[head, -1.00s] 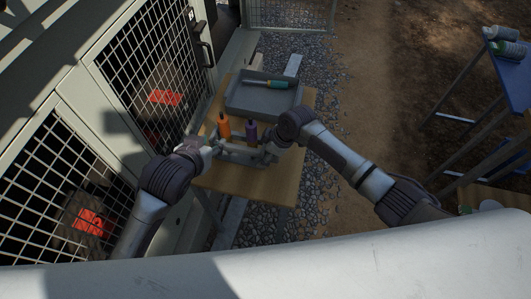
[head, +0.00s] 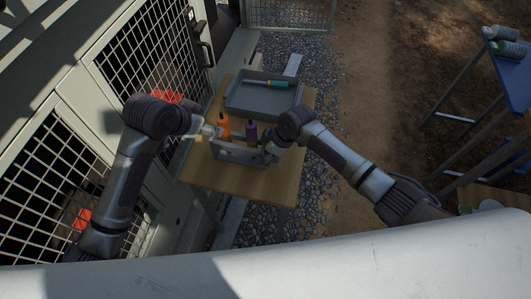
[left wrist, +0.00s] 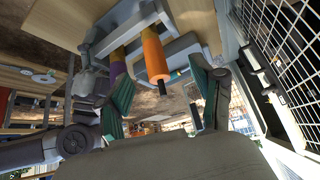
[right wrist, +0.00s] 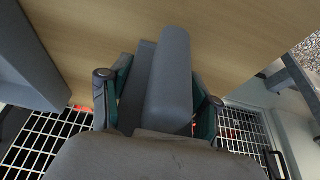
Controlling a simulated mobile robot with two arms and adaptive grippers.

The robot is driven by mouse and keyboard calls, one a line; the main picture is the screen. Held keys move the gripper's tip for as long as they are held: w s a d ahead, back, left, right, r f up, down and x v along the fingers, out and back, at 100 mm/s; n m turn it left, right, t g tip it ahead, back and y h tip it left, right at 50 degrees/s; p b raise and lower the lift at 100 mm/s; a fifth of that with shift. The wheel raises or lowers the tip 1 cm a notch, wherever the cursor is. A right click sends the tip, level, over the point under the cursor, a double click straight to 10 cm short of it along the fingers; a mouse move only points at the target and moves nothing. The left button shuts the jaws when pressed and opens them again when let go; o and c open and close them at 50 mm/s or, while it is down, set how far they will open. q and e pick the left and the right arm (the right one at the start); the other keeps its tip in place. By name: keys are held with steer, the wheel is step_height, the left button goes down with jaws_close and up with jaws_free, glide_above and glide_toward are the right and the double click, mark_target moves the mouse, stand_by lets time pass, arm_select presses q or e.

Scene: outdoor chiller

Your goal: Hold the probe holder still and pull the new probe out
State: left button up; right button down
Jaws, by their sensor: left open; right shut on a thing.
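The grey probe holder (head: 238,154) stands on the wooden table, with an orange probe (head: 224,128) and a purple probe (head: 252,133) upright in it. Which is the new probe I cannot tell. My right gripper (head: 269,149) is shut on the holder's right end; the right wrist view shows its grey block (right wrist: 170,80) between the fingers. My left gripper (head: 213,131) is open just left of the orange probe. In the left wrist view the orange probe (left wrist: 153,55) points between the open fingers (left wrist: 162,82), not gripped. The purple probe (left wrist: 117,68) shows behind the left finger.
A grey tray (head: 238,103) with a teal-handled tool (head: 268,83) sits at the table's back. The table's front (head: 250,182) is clear. The chiller's mesh doors (head: 150,60) stand close on the left. A blue table (head: 508,80) with bottles is at far right.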

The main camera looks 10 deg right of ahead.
mark_target(218, 122)
arm_select(q)
steer(key=w+d+f, duration=0.1)
steer(key=w+d+f+m+g, duration=0.1)
steer(key=f, duration=0.1)
steer(key=w+d+f+m+g, duration=0.1)
steer(key=f, duration=0.1)
steer(key=shift+w+d+f, duration=0.2)
steer(key=shift+w+d, duration=0.2)
stand_by(0.4)
jaws_close()
stand_by(0.4)
